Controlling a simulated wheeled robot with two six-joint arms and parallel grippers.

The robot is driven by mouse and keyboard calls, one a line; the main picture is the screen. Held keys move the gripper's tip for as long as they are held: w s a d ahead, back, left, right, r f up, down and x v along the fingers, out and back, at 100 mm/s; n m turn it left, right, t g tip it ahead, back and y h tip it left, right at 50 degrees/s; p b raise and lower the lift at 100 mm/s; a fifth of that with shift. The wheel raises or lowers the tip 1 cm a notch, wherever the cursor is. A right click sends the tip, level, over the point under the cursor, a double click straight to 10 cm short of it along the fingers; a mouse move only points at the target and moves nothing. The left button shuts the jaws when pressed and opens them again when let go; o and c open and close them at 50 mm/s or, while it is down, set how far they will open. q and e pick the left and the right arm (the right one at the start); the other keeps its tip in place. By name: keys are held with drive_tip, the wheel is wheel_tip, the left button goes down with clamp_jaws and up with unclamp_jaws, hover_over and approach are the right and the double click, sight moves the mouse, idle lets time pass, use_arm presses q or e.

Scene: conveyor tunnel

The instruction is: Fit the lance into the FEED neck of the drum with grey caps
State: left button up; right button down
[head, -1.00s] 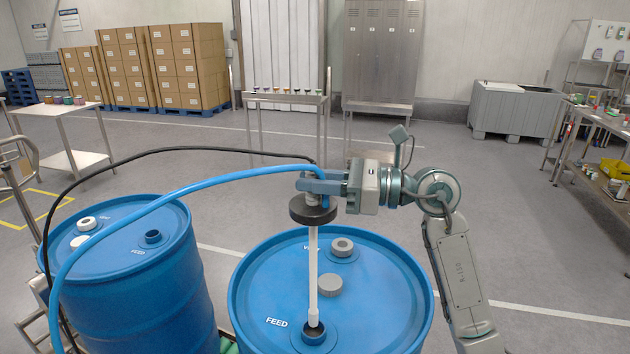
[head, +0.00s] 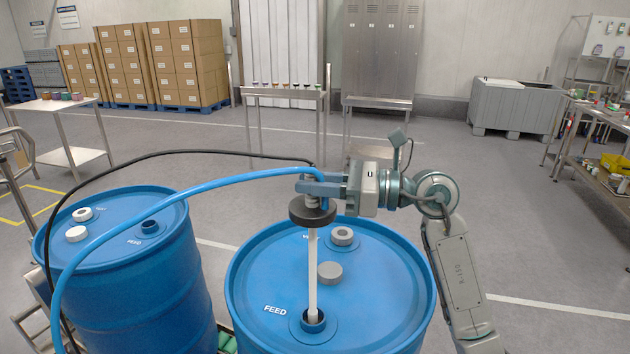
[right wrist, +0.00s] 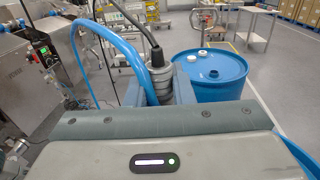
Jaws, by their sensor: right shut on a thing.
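The drum with grey caps (head: 390,300) is blue and stands at the front centre. Its grey caps (head: 330,272) lie on the lid, one near the VENT marking. Its FEED neck (head: 316,325) is at the front of the lid. The white lance (head: 312,270) stands about upright, its lower end inside the neck opening, its dark round collar (head: 312,212) well above the lid. My right gripper (head: 318,187) is shut on the lance's grey head, just above the collar; the head also shows between the fingers in the right wrist view (right wrist: 160,84). My left gripper is out of view.
A blue hose (head: 170,199) and a black cable arch left from the lance head, over a second blue drum (head: 130,290) with white caps (head: 83,214) and an open FEED neck. Tables, boxes and a grey bin (head: 515,106) stand farther back. Floor behind the drums is clear.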

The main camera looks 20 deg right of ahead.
sight(320, 204)
drive_tip(key=shift+f+b, duration=1.45)
drive_tip(key=shift+f, duration=0.55)
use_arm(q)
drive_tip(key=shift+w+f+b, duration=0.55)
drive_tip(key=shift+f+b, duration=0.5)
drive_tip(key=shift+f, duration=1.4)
use_arm(e)
drive_tip(key=shift+f, duration=1.45)
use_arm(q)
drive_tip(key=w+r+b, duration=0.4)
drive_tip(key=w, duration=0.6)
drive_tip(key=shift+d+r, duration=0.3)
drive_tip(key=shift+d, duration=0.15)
use_arm(e)
drive_tip(key=shift+f, duration=2.3)
drive_tip(key=shift+f, duration=0.1)
